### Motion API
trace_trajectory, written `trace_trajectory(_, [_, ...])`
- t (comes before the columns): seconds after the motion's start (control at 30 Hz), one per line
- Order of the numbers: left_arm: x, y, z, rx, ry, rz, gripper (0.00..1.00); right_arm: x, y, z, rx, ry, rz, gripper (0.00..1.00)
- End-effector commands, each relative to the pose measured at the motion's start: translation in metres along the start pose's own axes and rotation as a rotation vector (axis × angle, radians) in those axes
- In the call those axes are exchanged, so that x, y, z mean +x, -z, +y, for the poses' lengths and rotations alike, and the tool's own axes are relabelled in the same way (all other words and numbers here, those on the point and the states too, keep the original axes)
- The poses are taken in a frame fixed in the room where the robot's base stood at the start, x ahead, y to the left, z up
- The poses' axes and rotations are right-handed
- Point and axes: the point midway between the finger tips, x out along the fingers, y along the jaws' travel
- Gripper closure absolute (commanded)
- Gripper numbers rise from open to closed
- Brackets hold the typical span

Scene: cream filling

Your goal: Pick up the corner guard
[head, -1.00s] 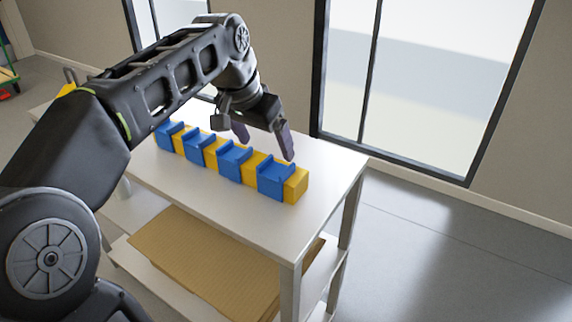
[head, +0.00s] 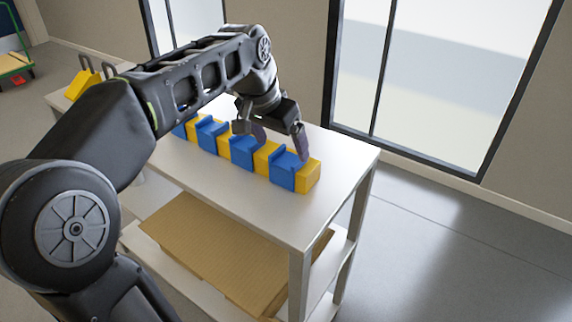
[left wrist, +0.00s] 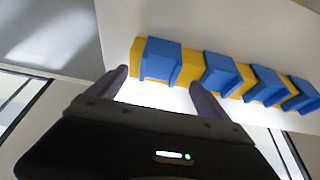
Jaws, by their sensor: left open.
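Several blue corner guards sit in a row over a long yellow bar (head: 311,177) on the white table. The end corner guard (head: 287,171) is nearest the table's right edge; it also shows in the left wrist view (left wrist: 161,60). My left gripper (head: 281,146) is open and empty over this end of the row, fingers pointing down. In the left wrist view its fingers (left wrist: 160,92) are spread to either side of the end guard's line, apart from it as far as I can tell. My arm partly hides the far end of the row. My right gripper is not in view.
The white table (head: 250,205) has bare top in front of the row. Brown cardboard (head: 215,245) lies on its lower shelf. A yellow object (head: 84,82) with a dark handle stands behind my arm. Windows line the wall behind; open floor is at right.

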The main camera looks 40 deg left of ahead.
Motion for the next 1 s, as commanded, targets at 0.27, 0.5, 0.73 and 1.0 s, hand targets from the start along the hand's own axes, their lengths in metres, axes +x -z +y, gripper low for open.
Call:
trace_trajectory(0.27, [0.038, -0.003, 0.000, -0.001, 0.000, -0.003, 0.11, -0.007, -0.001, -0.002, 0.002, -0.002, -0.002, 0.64])
trace_trajectory(0.5, [0.042, -0.002, 0.001, 0.000, 0.000, -0.001, 0.11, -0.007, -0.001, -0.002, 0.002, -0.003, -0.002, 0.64])
trace_trajectory(0.73, [0.042, -0.002, 0.001, 0.000, 0.000, 0.000, 0.11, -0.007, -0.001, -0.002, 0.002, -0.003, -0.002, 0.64])
trace_trajectory(1.0, [0.042, -0.002, 0.001, 0.000, 0.000, 0.000, 0.17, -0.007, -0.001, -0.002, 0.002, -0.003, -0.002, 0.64])
